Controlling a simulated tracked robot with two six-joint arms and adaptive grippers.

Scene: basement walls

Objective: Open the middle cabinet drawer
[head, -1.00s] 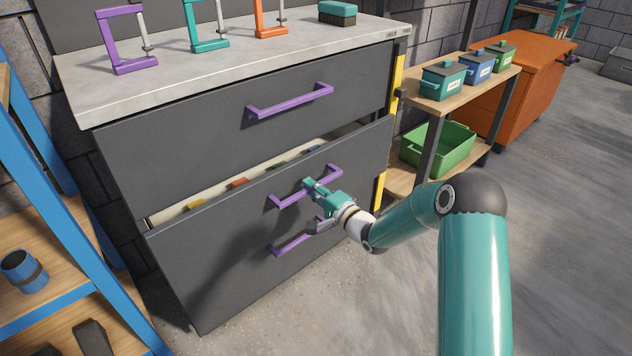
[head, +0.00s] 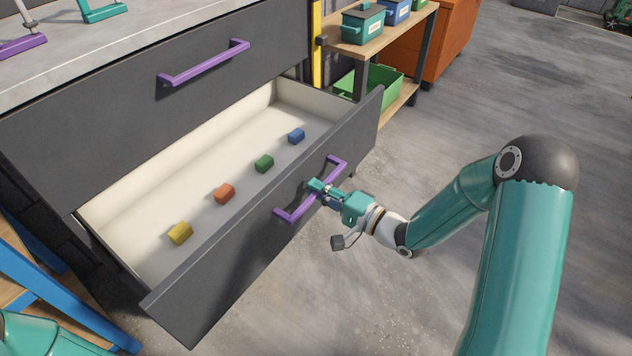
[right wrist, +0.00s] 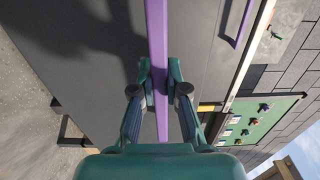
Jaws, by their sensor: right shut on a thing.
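The middle drawer (head: 225,272) of the dark grey cabinet is pulled far out in the head view, showing its pale inside. Its purple handle (head: 299,211) is on the front panel. My right gripper (head: 318,187) is shut on this handle near its middle. In the right wrist view the purple bar (right wrist: 157,30) runs between the two fingers of my right gripper (right wrist: 158,78). The upper drawer, with its own purple handle (head: 205,64), is shut. My left gripper is not in view.
Small blocks lie in the drawer: yellow (head: 180,233), orange (head: 224,193), green (head: 264,163) and blue (head: 296,135). A wooden shelf with bins (head: 362,24) and a green crate (head: 384,82) stands right of the cabinet. A blue rack (head: 50,295) is at lower left. Floor in front is clear.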

